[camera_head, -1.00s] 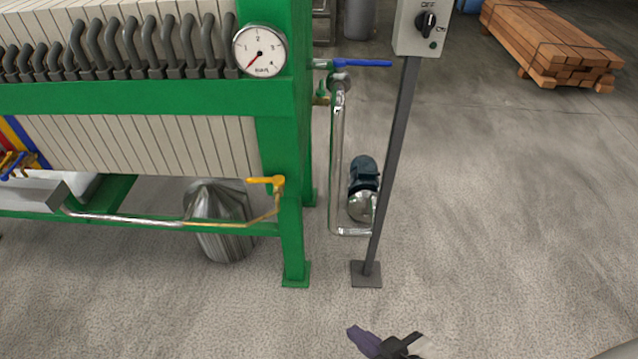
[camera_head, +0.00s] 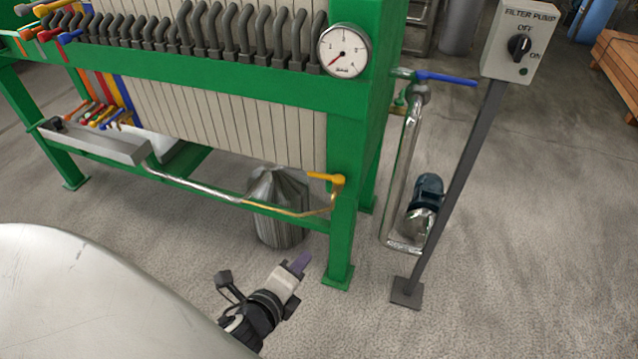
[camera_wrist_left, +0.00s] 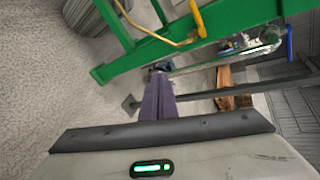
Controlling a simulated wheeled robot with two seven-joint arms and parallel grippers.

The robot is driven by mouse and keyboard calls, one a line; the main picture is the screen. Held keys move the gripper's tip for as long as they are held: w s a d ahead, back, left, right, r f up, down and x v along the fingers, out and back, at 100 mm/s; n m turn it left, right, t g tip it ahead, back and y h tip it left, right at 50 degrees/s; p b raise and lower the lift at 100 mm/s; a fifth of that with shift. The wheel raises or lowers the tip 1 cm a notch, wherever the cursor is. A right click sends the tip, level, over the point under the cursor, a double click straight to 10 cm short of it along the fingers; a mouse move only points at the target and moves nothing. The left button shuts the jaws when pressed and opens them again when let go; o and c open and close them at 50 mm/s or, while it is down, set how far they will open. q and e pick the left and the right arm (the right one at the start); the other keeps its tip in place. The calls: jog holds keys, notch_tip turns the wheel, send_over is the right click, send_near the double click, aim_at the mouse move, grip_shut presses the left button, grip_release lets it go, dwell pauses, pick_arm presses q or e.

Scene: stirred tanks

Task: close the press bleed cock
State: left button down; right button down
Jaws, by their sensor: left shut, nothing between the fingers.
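The likely bleed cock has a yellow lever (camera_head: 327,177) and sits at the end of a thin brass pipe (camera_head: 290,212) on the green press's right front leg. The lever lies about level, pointing left of its body. In the left wrist view, the yellow pipe and fitting (camera_wrist_left: 190,35) show at the top. My left gripper (camera_head: 300,263) is below and left of the cock, apart from it, with its purple fingers shut and empty. The fingers also show shut in the wrist view (camera_wrist_left: 157,98). My right gripper is not in view.
The green press leg (camera_head: 341,240) is just right of my left gripper. A ribbed metal vessel (camera_head: 278,222) stands behind. A blue-levered valve (camera_head: 445,78), a steel pipe (camera_head: 407,160) and the filter pump switch post (camera_head: 455,190) stand to the right. A pale rounded shape covers the lower left.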

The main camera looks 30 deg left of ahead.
pick_arm(q)
jog(key=w+a+r+m+t+y, duration=0.2)
jog(key=w+a+r+m+t, duration=0.3)
jog(key=m, duration=0.7)
jog(key=g+b, duration=0.1)
jog(key=g, duration=0.1)
send_near(318, 176)
jog(key=shift+m, duration=0.3)
jog(key=x, duration=0.6)
jog(key=shift+d, duration=0.1)
jog(key=shift+w+f, duration=0.1)
jog(key=shift+w, duration=0.15)
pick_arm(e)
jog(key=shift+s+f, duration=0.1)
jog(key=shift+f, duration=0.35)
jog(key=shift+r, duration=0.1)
